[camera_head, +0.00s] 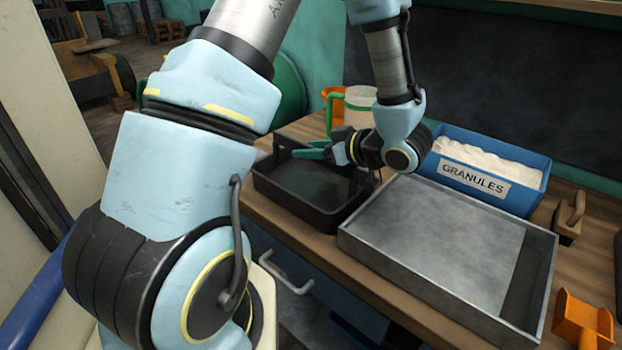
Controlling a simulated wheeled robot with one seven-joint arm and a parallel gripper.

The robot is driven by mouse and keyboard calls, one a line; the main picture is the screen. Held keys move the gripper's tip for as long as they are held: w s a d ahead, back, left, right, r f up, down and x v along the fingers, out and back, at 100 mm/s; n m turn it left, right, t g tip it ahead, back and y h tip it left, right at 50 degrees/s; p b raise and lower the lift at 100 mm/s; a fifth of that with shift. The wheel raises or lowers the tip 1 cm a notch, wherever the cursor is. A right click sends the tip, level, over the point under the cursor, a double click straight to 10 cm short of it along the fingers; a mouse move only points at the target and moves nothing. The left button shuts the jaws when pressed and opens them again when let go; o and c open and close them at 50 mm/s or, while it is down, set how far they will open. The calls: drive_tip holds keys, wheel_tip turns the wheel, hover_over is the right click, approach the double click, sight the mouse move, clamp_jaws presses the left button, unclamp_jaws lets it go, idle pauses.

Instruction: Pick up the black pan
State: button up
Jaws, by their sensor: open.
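The black pan (288,208) is a dark, deep rectangular tray on the wooden bench, in the middle of the head view. My gripper (320,152) is over the back right part of the pan, with teal and dark parts at its end pointing left. It is open. No object shows clearly between its fingers. The wrist hides part of the pan's right and back sides. I cannot tell whether the fingers touch the pan's rim.
A shallow grey metal tray (375,258) sits close to the pan's right. Behind it is a blue bin of white granules (478,182). A green-handled clear jug (357,105) stands behind the wrist. A brush (570,215) and orange scoop (583,318) lie at right.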

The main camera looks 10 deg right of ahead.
clamp_jaws()
idle(0.3)
drive_tip(key=shift+r, duration=0.1)
idle(1.0)
